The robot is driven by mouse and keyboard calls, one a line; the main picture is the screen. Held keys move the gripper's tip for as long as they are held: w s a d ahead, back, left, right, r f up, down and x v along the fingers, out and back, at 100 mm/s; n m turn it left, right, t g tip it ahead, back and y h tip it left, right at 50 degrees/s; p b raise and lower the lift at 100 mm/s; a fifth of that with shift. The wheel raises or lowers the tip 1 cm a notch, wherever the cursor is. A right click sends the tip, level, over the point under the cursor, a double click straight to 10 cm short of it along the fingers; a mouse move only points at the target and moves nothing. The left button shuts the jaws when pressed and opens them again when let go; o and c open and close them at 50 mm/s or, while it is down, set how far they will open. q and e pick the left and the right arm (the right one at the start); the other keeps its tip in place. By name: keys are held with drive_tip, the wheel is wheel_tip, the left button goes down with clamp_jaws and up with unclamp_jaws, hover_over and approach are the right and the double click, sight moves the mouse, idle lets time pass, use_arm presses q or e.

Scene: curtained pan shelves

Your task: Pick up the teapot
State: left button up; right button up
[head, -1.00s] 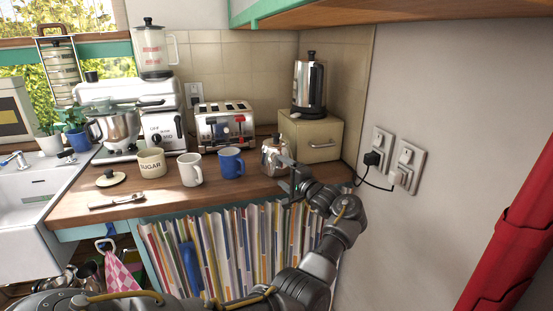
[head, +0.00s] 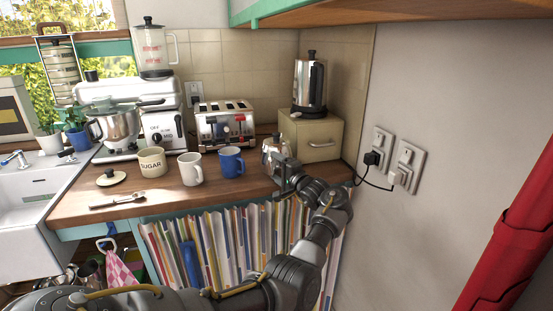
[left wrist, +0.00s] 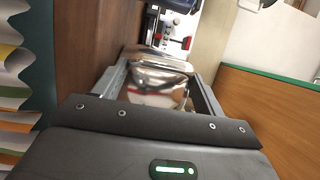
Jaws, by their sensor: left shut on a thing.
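The teapot (head: 272,149) is small, shiny and metallic, at the right end of the wooden counter in the head view. My left gripper (head: 280,167) reaches it from the front right and partly hides it. In the left wrist view the teapot (left wrist: 158,78) sits between the two fingers of my left gripper (left wrist: 165,88), which is shut on it. I cannot tell whether the teapot's base touches the counter. My right gripper is not in view.
A blue mug (head: 231,162), white mug (head: 190,168) and sugar pot (head: 152,161) stand left of the teapot. A toaster (head: 225,126) is behind. A cream bread box (head: 312,138) carrying a kettle (head: 309,85) stands close behind right. A striped curtain (head: 220,245) hangs below the counter.

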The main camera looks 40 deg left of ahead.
use_arm(q)
drive_tip(key=shift+c, duration=1.1)
drive_tip(key=shift+r, duration=0.25)
drive_tip(key=shift+c, duration=0.7)
drive_tip(key=shift+w+a+f, duration=0.1)
drive_tip(key=shift+r, duration=0.75)
drive_tip(key=s+d+r, duration=0.6)
drive_tip(key=s+r, duration=0.5)
drive_tip(key=s, duration=0.1)
drive_tip(key=shift+s+d+r, duration=0.15)
drive_tip(key=shift+d+r, duration=0.05)
drive_tip(key=shift+d, duration=0.2)
drive_tip(key=shift+s, duration=0.1)
